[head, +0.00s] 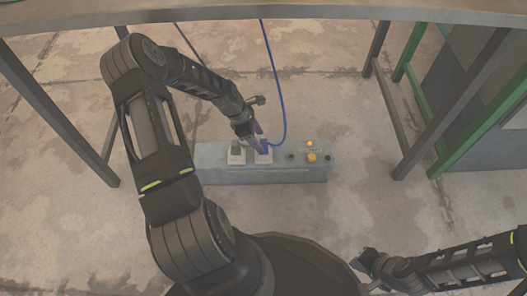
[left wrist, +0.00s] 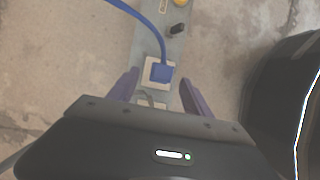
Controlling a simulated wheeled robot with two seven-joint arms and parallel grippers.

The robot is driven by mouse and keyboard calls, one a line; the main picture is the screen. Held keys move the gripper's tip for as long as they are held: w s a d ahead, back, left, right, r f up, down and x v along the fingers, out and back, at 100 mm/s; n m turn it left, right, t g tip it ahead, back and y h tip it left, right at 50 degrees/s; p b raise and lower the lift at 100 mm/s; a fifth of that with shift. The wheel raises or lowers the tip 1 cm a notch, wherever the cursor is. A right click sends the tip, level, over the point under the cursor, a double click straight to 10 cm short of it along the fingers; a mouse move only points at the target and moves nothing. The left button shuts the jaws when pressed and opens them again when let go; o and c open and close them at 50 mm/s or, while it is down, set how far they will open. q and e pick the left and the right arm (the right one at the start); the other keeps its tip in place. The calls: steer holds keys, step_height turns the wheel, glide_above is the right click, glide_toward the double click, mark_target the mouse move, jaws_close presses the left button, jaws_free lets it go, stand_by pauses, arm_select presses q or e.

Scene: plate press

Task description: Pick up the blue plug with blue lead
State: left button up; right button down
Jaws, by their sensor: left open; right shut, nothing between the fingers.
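The blue plug (head: 265,147) stands in a pale square socket on the grey-green panel box (head: 290,172), and its blue lead (head: 274,75) rises from it toward the top of the head view. In the left wrist view the blue plug (left wrist: 161,72) sits just beyond the fingertips, roughly between their lines. My left gripper (head: 257,130) is open and empty, close above the plug; its spread fingers also show in the left wrist view (left wrist: 158,80). My right gripper (head: 362,260) is shut and empty at the lower right, away from the box.
Beside the blue plug, a dark plug (head: 237,151) stands in another socket. A grey beam (head: 400,12) crosses the top. Metal legs stand left and right, and a green frame (head: 410,60) is at right.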

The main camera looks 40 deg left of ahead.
mark_target(264, 145)
arm_select(q)
steer(key=b+x, duration=0.2)
steer(key=x, duration=0.2)
steer(key=shift+d, duration=0.1)
steer(key=shift+w+d+f, duration=0.1)
steer(key=shift+d+f, duration=0.05)
steer(key=shift+f, duration=0.2)
steer(key=shift+c, duration=0.2)
jaws_close()
stand_by(0.4)
